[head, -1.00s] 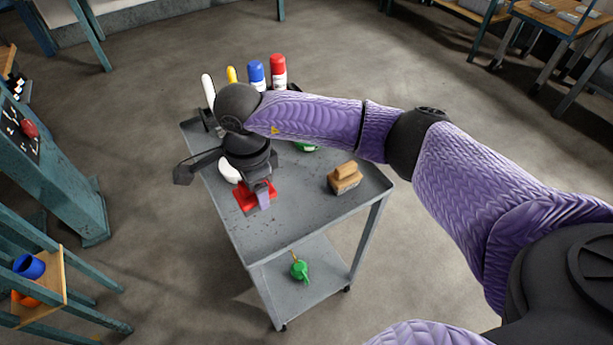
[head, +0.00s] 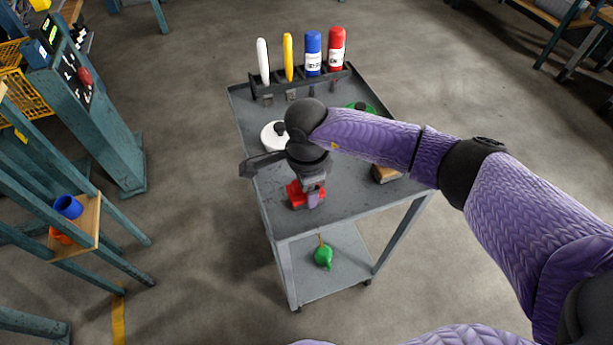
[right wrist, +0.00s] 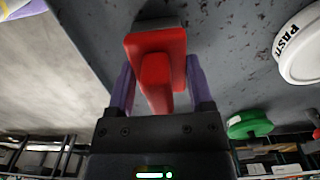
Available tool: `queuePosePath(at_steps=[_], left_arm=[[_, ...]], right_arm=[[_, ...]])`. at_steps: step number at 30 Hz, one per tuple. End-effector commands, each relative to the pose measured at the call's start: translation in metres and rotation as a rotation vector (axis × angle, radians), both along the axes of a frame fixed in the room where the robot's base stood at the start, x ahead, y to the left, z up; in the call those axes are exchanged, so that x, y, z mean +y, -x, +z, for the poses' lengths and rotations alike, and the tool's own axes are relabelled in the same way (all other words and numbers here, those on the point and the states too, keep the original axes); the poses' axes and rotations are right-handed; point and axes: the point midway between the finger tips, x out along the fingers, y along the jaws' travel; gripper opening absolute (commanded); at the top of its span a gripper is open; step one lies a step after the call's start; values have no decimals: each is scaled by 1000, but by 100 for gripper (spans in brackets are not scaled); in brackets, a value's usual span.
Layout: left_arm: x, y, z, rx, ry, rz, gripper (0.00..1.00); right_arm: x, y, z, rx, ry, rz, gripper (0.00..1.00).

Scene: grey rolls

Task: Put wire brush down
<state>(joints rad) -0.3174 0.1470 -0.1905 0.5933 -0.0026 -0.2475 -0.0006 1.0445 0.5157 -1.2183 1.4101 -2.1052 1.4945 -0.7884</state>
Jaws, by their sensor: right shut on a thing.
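My right gripper (head: 311,193) has pale purple fingers and is shut on a red tool (head: 298,196), which I take to be the wire brush. In the right wrist view the fingers (right wrist: 160,92) grip its red handle from both sides, below a wider red plate (right wrist: 152,45). A grey part shows just beyond the plate, probably bristles. The brush is over the front left part of the grey cart's top (head: 345,199), close to the surface. I cannot tell whether it touches. My left gripper is not in view.
A rack (head: 300,82) at the cart's back holds a white tube, a yellow tube, a blue can (head: 313,55) and a red can (head: 337,50). A white round tin (head: 273,136), a green tin (head: 361,106) and a wooden block (head: 385,174) stand on top. A green oiler (head: 323,257) is below.

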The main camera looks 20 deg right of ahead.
Motion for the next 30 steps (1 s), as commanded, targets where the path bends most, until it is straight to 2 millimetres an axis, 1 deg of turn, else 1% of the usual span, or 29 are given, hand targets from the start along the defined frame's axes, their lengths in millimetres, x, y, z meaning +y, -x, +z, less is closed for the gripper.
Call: queuePosePath(at_steps=[5, 8, 9, 11, 12, 13, 14, 21, 23, 27, 30], left_arm=[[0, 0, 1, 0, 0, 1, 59], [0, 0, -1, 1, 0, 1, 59], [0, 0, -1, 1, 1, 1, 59], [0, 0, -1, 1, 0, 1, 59], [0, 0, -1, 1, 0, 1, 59], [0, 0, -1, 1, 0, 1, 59], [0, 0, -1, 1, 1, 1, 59], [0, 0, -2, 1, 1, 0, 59], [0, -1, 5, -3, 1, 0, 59], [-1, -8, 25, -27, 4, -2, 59], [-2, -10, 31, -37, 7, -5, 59]], right_arm=[[0, 0, 1, -1, 0, 0, 20], [0, 0, -1, 0, 0, 0, 20], [0, 0, -2, 0, 0, 0, 71], [0, 0, -1, 0, 0, -1, 84], [0, 0, -1, 0, 0, -1, 92], [0, 0, -1, 0, 0, -1, 99], [0, 0, -1, 0, 0, -1, 100], [0, 0, -3, 1, -2, -1, 100], [0, -1, 11, -4, -1, -1, 100], [0, 4, 52, -6, 0, 1, 100], [1, 6, 74, -6, 0, 0, 100]])
